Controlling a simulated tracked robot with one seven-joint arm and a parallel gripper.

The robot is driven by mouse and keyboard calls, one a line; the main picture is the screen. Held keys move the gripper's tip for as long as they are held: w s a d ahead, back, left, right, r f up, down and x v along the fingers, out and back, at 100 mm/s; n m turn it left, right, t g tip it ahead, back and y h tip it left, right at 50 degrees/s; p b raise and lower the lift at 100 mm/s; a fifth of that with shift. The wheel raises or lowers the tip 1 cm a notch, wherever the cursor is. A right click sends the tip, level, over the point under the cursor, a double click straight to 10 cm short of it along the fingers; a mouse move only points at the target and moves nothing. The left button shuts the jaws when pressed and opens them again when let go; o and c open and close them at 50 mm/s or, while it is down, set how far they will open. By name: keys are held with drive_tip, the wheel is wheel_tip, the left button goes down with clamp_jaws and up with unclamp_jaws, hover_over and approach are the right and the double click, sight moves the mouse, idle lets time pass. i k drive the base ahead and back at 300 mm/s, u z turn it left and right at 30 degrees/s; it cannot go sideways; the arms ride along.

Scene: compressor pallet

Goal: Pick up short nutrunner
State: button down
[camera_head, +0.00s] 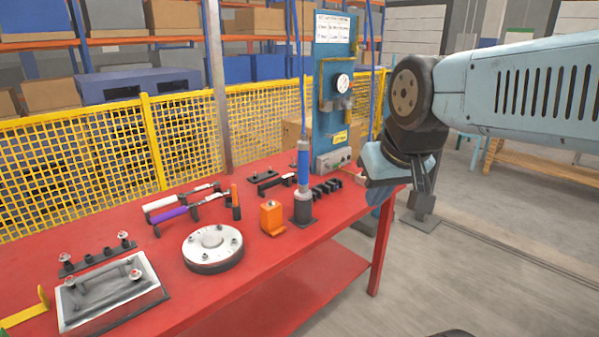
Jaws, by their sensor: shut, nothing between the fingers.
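A blue upright cylindrical tool (303,165) stands at the right part of the red table (335,215), its dark lower end in a small dark base. A thin blue line runs up from its top. It looks like a nutrunner, but I cannot tell whether it is the short one. My gripper (421,196) is to the right of the tool, past the table's right end, pointing down. It is shut and empty, apart from the tool and partly hidden by its own housing.
An orange block (271,217) and a round metal flange (212,249) stand left of the tool. White-handled (162,202) and purple-handled (172,214) tools lie behind them. A blue panel with a gauge (335,90) rises behind. Open floor (470,280) lies right of the table.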

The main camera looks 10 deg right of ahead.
sight(302, 193)
drive_tip(key=i, duration=0.65)
drive_tip(key=z, duration=0.5)
drive_tip(key=k, duration=1.75)
drive_tip(key=u, duration=0.4)
drive_tip(key=i, duration=1)
drive_tip(key=z, duration=0.1)
